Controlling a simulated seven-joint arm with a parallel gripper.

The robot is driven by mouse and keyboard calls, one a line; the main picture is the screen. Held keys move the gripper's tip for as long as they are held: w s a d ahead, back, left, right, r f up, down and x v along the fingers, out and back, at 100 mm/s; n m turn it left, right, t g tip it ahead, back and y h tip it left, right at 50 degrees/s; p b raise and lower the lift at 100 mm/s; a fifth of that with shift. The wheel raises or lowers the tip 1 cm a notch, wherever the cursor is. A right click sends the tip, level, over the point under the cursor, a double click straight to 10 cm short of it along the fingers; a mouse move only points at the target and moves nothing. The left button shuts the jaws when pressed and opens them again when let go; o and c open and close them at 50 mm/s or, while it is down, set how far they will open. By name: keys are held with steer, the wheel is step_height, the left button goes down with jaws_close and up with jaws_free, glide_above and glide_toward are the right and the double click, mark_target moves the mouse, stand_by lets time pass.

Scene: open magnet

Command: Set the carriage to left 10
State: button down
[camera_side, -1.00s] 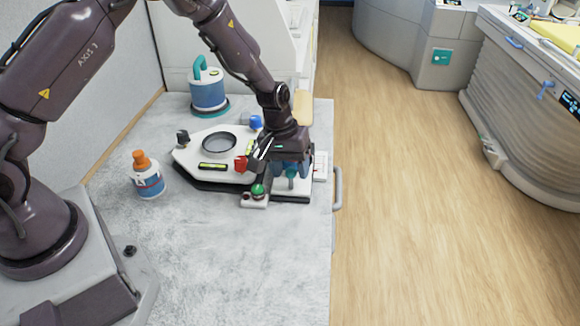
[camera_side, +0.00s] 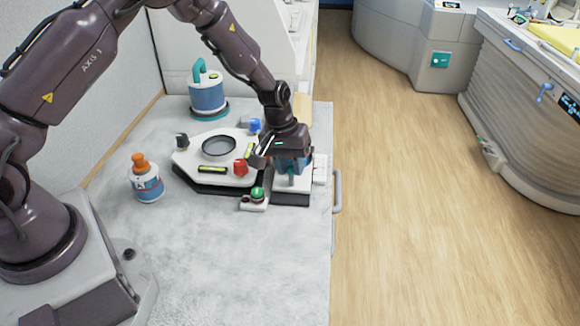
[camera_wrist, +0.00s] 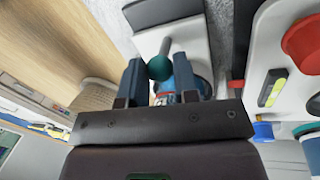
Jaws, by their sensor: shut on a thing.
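The carriage appears to be the blue block (camera_side: 294,164) on a white base with a black foot, at the right of the white platform. My gripper (camera_side: 290,160) points down over it and hides its top. In the wrist view, my gripper's (camera_wrist: 158,82) two blue fingers stand either side of a teal ball knob (camera_wrist: 160,68) on a grey rod. They are shut on the carriage's handle, though the contact itself is partly hidden. A white card with fine marks (camera_side: 320,168) lies right of the carriage; its markings are too small to read.
The white platform (camera_side: 187,161) carries a round dark dish, a red knob (camera_side: 240,168) and yellow-green levels. A green button (camera_side: 257,194) sits at its front. A bottle with an orange cap (camera_side: 147,180) and a blue-white canister (camera_side: 207,96) stand nearby. The front bench is mostly clear.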

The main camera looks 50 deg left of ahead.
steer(key=c, duration=0.9)
jaws_free()
steer(key=r, duration=0.4)
steer(key=s+a+r, duration=0.1)
steer(key=r, duration=0.3)
steer(key=a+r, duration=0.1)
steer(key=r, duration=0.3)
steer(key=shift+s+r, duration=0.25)
steer(key=shift+r, duration=0.1)
steer(key=s+r+m+t, duration=0.1)
steer(key=s+r+m, duration=0.1)
steer(key=s+r, duration=0.3)
steer(key=s+d+r+m+t+y, duration=0.1)
steer(key=s+r+m+t, duration=0.1)
steer(key=s+r, duration=0.4)
steer(key=s+d+r+m+t, duration=0.1)
steer(key=s+r, duration=0.4)
steer(key=s, duration=0.9)
steer(key=shift+d+r+m+y, duration=0.25)
steer(key=shift+m+y, duration=0.15)
steer(key=shift+m, duration=0.5)
